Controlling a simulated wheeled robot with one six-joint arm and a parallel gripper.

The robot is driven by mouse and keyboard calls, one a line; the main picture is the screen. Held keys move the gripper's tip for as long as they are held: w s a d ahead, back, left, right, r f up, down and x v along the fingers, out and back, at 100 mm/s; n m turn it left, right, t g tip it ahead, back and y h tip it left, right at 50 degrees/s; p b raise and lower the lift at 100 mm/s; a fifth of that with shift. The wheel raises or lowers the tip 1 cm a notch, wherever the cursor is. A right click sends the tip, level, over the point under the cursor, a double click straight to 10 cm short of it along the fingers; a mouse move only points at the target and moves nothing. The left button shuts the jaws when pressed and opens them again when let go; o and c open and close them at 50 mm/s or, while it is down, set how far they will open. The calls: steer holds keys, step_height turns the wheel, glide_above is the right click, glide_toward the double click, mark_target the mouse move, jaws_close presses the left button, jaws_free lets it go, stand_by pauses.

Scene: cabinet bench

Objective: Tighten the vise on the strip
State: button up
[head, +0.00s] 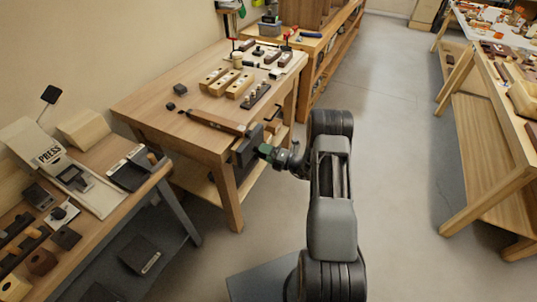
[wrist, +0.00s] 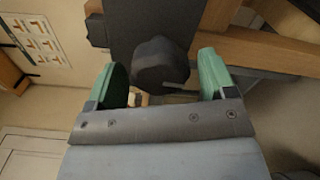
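The vise (head: 246,148) is a dark block on the end of the wooden workbench. A brown wooden strip (head: 216,122) lies on the bench top with its near end at the vise; I cannot tell whether the jaws touch it. In the wrist view the dark vise plate (wrist: 150,22) is at the top, with a rounded dark knob (wrist: 160,66) in front of it. My gripper (head: 267,151) is at the vise's outer side. In the wrist view my gripper (wrist: 163,62) is open, its green fingers on either side of the knob. Any contact with the knob is unclear.
The bench top (head: 150,103) also holds several wooden blocks (head: 239,87) and small dark parts. Another bench (head: 490,100) is at the right. The floor (head: 385,130) between is clear.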

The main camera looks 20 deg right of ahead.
steer(key=v, duration=0.7)
steer(key=shift+p, duration=0.4)
stand_by(0.5)
